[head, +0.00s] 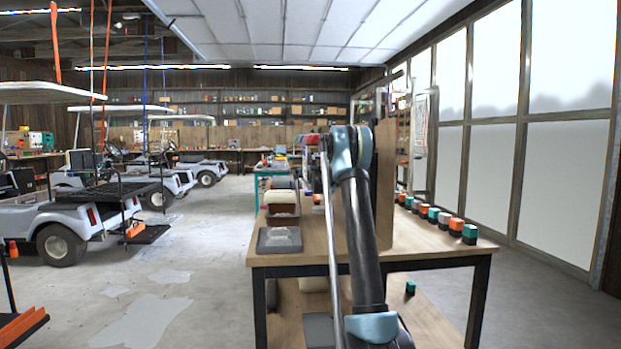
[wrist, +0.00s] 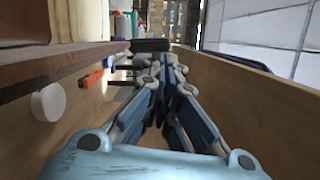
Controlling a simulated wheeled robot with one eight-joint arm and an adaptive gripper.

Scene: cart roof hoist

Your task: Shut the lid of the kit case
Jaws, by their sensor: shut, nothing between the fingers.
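An upright wooden panel (head: 386,185) stands on the workbench just right of my arm in the head view; it looks like the raised lid of the kit case, but the case body is hidden behind my arm. In the wrist view a long wooden panel (wrist: 265,92), probably the same one, runs along the right of my gripper (wrist: 163,62). My gripper is shut and empty, pointing forward beside the panel; I cannot tell whether it touches it. In the head view my arm hides the gripper.
The workbench (head: 430,242) carries several small coloured blocks (head: 456,226) along its right side and a grey tray (head: 279,240) at front left. In the wrist view a white round knob (wrist: 48,102) and an orange item (wrist: 92,79) are at left. Floor left of the bench is open.

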